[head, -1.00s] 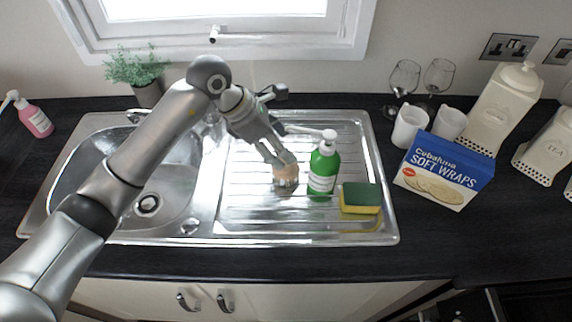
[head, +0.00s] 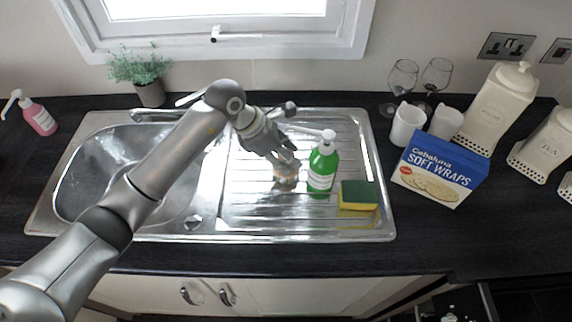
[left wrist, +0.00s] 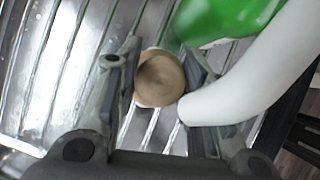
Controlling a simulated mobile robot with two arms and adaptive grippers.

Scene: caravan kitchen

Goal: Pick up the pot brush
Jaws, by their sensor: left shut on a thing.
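The pot brush (head: 285,181) is a small, round, wooden-topped brush on the ribbed drainer, just left of the green soap bottle. Its round tan top (left wrist: 160,79) shows between my fingers in the left wrist view. My left gripper (head: 284,164) reaches down from above and is shut on the brush, with a finger on each side. The gripper hides part of the brush in the head view. My right gripper is not in view.
The green soap bottle (head: 322,166) stands close on the right, its white pump (left wrist: 245,75) reaching near my right finger. A sponge (head: 358,195) lies beyond it. The sink basin (head: 90,180) is left. A blue wraps box (head: 438,170) stands right.

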